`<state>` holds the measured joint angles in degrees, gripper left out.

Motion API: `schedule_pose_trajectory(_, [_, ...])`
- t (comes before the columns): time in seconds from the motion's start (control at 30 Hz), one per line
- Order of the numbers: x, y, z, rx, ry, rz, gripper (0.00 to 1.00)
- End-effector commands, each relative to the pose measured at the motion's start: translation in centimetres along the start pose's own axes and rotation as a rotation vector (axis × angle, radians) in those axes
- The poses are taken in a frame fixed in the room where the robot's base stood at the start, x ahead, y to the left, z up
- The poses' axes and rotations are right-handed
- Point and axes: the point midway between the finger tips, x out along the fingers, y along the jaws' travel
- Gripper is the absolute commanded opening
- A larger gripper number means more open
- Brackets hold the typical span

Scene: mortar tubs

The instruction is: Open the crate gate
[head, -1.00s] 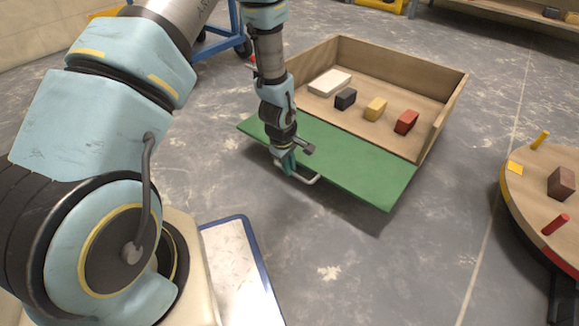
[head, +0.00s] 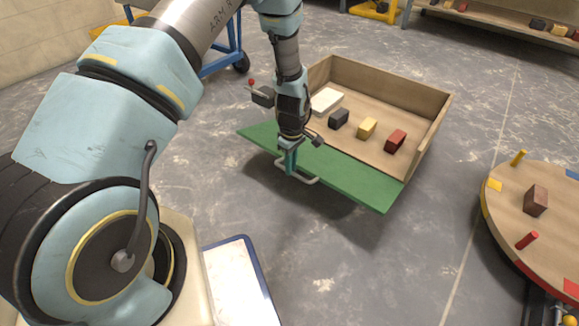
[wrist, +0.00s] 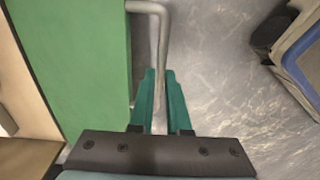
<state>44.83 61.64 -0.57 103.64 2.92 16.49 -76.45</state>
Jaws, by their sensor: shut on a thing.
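The wooden crate (head: 390,84) stands on the floor with its near side open. Its green gate (head: 345,172) is swung down and outward from the crate, roughly level, with a shadow beneath it. A grey bar handle (head: 306,182) sticks out from the gate's outer edge. My gripper (head: 291,171) is shut on this handle, fingers pointing down. In the wrist view the gate (wrist: 75,60) lies at left, and the handle (wrist: 164,35) runs between the green fingers of my gripper (wrist: 158,78). The fingers hide part of the bar.
Inside the crate sit a white block (head: 327,100), a black block (head: 339,118), a yellow block (head: 367,128) and a red block (head: 395,140). A round table (head: 510,213) stands at right. A blue-framed cart (head: 222,55) is behind my arm. Floor between crate and table is clear.

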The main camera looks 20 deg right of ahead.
Motion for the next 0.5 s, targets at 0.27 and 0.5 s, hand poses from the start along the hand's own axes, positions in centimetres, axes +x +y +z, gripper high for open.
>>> schedule_pose_trajectory(0.27, [-0.18,0.72,-0.17,0.001,0.005,0.019,0.0])
schedule_pose_trajectory(0.5, [-0.15,0.63,-0.13,0.001,0.004,0.017,0.41])
